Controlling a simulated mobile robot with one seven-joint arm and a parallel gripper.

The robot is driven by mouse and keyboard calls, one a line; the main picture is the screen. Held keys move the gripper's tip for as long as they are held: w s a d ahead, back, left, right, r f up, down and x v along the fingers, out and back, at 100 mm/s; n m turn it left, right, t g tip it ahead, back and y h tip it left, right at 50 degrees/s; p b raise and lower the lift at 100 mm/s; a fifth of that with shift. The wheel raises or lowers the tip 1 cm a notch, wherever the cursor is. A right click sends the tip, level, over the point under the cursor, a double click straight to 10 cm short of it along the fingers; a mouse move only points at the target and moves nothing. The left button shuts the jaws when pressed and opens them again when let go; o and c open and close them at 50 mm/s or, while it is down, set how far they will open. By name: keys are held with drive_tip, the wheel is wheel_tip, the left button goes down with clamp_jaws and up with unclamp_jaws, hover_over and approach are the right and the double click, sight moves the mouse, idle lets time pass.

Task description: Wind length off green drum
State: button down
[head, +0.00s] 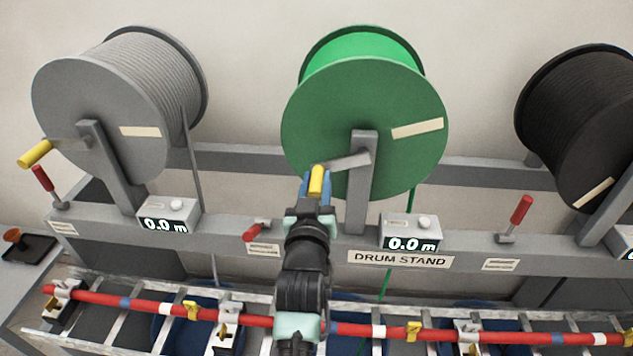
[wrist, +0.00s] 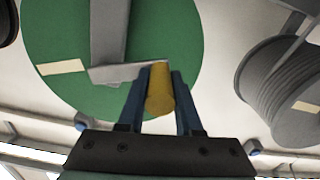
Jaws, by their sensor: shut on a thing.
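The green drum (head: 350,125) stands at the middle of the drum stand (head: 460,245), with a pale label on its face. Its grey crank arm (head: 345,162) ends in a yellow handle (head: 317,181). My gripper (head: 316,188) is shut on that handle; the wrist view shows the yellow handle (wrist: 160,88) between both blue fingers. The meter (head: 411,232) beside the green drum's post reads 0.0 m. A green strand (head: 386,282) hangs down behind the stand. The red lever (head: 257,230) left of my gripper lies low and tilted; its neighbours stand more upright.
A grey drum (head: 120,100) with its own yellow crank handle (head: 35,154) is at left, a black drum (head: 580,125) at right. A red banded cable (head: 160,307) on a ladder-like rack crosses the front below my arm. Another red lever (head: 521,210) stands right of the meter.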

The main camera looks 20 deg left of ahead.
drive_tip(key=shift+r+m, duration=0.3)
drive_tip(key=shift+m, duration=0.1)
drive_tip(key=shift+a+r+m, duration=0.2)
drive_tip(key=shift+r+m, duration=0.4)
wheel_tip(320, 180, up, 2)
drive_tip(key=m, duration=0.2)
drive_tip(key=shift+r+m+b, duration=0.1)
drive_tip(key=shift+m+b, duration=0.2)
drive_tip(key=shift+b, duration=0.05)
drive_tip(key=r+m, duration=0.2)
drive_tip(key=d+r+m, duration=0.1)
drive_tip(key=m, duration=0.1)
drive_tip(key=shift+r+m, duration=0.3)
drive_tip(key=shift+r, duration=0.1)
drive_tip(key=w+d+r+m+p, duration=0.2)
drive_tip(key=d+r+m, duration=0.2)
drive_tip(key=m, duration=0.6)
drive_tip(key=shift+d+r+m, duration=0.35)
drive_tip(key=shift+d+m, duration=0.05)
drive_tip(key=shift+d, duration=0.7)
